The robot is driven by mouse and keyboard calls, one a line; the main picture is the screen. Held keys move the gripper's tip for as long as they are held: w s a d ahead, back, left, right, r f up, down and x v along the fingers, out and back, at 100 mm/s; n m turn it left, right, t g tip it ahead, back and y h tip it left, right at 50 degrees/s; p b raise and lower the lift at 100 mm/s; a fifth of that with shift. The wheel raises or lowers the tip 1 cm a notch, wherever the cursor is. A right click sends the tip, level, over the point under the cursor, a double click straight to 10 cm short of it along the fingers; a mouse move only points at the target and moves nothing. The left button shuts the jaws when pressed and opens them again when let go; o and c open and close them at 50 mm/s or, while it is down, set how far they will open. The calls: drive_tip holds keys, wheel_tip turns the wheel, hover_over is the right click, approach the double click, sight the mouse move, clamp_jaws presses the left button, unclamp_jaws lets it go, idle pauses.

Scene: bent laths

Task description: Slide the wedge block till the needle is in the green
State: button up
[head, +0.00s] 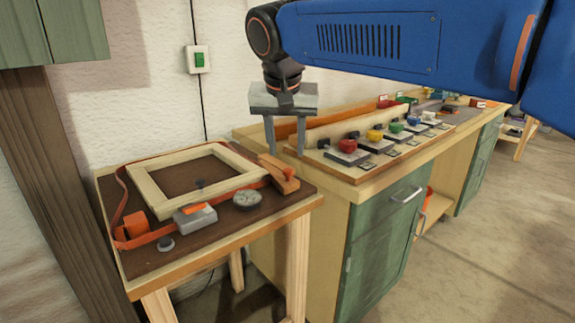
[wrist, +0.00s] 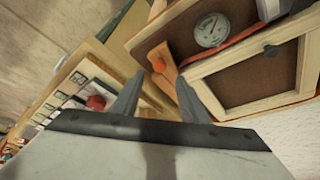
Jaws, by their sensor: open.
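A wooden block with an orange knob, likely the wedge block (head: 287,184), sits at the right corner of the small table. It also shows in the wrist view (wrist: 165,75), just beyond my fingertips. A round dial gauge (head: 247,201) lies left of it; its pale face shows in the wrist view (wrist: 212,28), but I cannot tell the needle's exact zone or see any green there. My gripper (head: 285,153) points down above and behind the block, apart from it. Its two fingers (wrist: 160,80) are spread with nothing held between them.
A pale wooden frame (head: 146,188) lies on the small table (head: 220,236) with an orange strap (head: 118,200) around it. A grey block with an orange lever (head: 194,220) is near the front edge. The long workbench (head: 350,185) with colored knobs stands close on the right.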

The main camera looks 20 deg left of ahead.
sight(288, 170)
drive_tip(key=x, duration=0.7)
clamp_jaws()
